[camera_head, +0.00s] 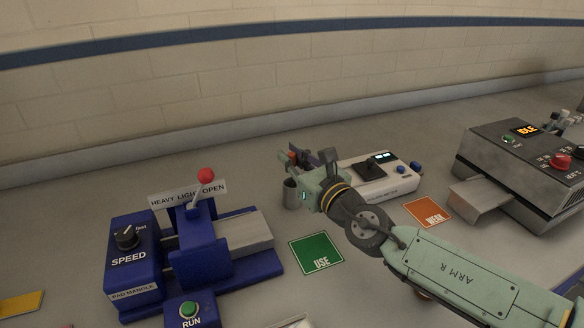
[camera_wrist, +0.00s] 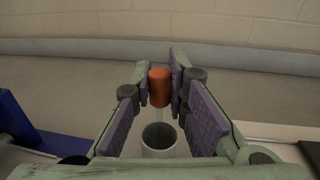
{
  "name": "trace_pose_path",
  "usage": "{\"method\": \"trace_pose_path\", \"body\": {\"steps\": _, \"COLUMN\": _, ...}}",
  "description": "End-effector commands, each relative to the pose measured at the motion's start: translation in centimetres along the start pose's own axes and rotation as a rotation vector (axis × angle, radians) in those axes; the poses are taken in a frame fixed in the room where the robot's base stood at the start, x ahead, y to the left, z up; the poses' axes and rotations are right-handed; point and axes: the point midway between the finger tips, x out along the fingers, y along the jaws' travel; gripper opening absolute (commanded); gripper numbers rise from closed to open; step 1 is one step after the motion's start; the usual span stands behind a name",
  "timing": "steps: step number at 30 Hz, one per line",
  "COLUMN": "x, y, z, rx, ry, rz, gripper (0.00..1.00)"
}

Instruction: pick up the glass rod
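The glass rod shows in the wrist view as an orange end (camera_wrist: 160,88) with a faint clear shaft below it, standing over a grey cup (camera_wrist: 159,139). My gripper (camera_wrist: 160,84) has its purple-padded fingertips close against both sides of the orange end. They appear to touch it. In the head view my gripper (camera_head: 303,158) is at the cup (camera_head: 291,193), left of the white device. A bit of orange shows at the fingertips there. The lower shaft is hard to see, and I cannot tell whether it is inside the cup.
A blue pad mangle (camera_head: 228,262) with a red-knobbed lever stands at left. A white device (camera_head: 385,180) sits right behind my gripper. A green USE card (camera_head: 316,252) and an orange WEAK card (camera_head: 427,212) lie on the bench. A dark machine (camera_head: 520,165) is at right.

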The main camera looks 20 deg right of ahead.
Motion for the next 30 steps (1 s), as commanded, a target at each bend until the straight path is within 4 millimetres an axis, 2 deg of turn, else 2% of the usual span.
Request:
{"method": "trace_pose_path", "body": {"steps": 4, "x": 0.0, "y": 0.0, "z": 0.0, "rx": 0.000, "ry": 0.000, "rz": 0.000, "gripper": 0.00}}
{"method": "trace_pose_path", "body": {"steps": 14, "x": 0.0, "y": -0.1, "z": 0.5, "rx": -0.001, "ry": 0.001, "rz": -0.001, "gripper": 0.00}}
{"method": "trace_pose_path", "body": {"steps": 17, "x": 0.0, "y": -0.1, "z": 1.7, "rx": -0.006, "ry": 0.001, "rz": -0.001, "gripper": 0.00}}
{"method": "trace_pose_path", "body": {"steps": 25, "x": 0.0, "y": -0.1, "z": 7.1, "rx": -0.006, "ry": 0.001, "rz": -0.003, "gripper": 0.00}}
{"method": "trace_pose_path", "body": {"steps": 30, "x": 0.0, "y": -0.1, "z": 9.3, "rx": -0.002, "ry": 0.000, "rz": -0.002, "gripper": 0.00}}
